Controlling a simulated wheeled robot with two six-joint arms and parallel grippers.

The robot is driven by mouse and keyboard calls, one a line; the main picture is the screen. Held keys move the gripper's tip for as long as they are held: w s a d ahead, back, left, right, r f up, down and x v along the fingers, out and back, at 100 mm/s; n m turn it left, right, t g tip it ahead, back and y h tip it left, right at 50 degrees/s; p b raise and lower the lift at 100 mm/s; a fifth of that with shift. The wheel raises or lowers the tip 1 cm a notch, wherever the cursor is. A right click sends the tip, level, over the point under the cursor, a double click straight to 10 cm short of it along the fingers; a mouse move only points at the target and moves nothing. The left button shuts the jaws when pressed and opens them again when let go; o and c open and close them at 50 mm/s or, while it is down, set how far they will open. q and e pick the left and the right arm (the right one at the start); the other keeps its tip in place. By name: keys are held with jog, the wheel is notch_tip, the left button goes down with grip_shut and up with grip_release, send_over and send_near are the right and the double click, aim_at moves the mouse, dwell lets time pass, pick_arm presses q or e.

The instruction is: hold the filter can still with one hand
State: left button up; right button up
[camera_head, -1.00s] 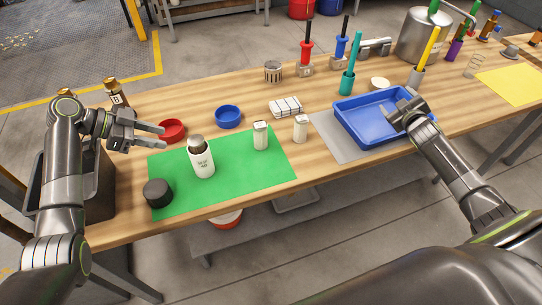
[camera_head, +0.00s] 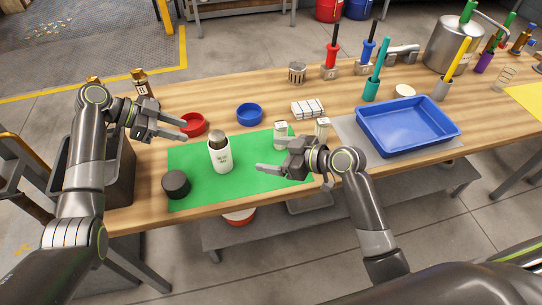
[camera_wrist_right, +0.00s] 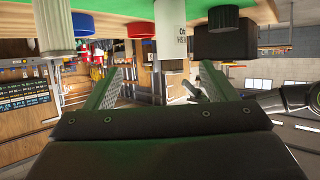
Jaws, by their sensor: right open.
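The white filter can (camera_head: 221,156) with a dark domed top stands upright on the green mat (camera_head: 240,185). My right gripper (camera_head: 266,155) is open and empty to the right of the can, its fingers pointing left toward it. In the right wrist view, which is upside down, the can (camera_wrist_right: 170,32) shows between and beyond the two spread fingers (camera_wrist_right: 157,78), with a gap. My left gripper (camera_head: 185,129) is open and empty by the red ring (camera_head: 194,124), left of and behind the can.
A black cap (camera_head: 176,184) lies on the mat left of the can. A blue ring (camera_head: 249,114) is behind the can. A blue tray (camera_head: 408,129) lies to the right.

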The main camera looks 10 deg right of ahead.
aim_at(228, 153)
jog(key=shift+y, duration=0.3)
jog(key=x, duration=0.6)
jog(key=s+x, duration=0.1)
jog(key=x, duration=0.4)
jog(key=a+x, duration=0.1)
jog(key=x, duration=0.5)
jog(key=shift+a+f, duration=0.3)
jog(key=c, duration=1.3)
jog(key=shift+o, duration=0.2)
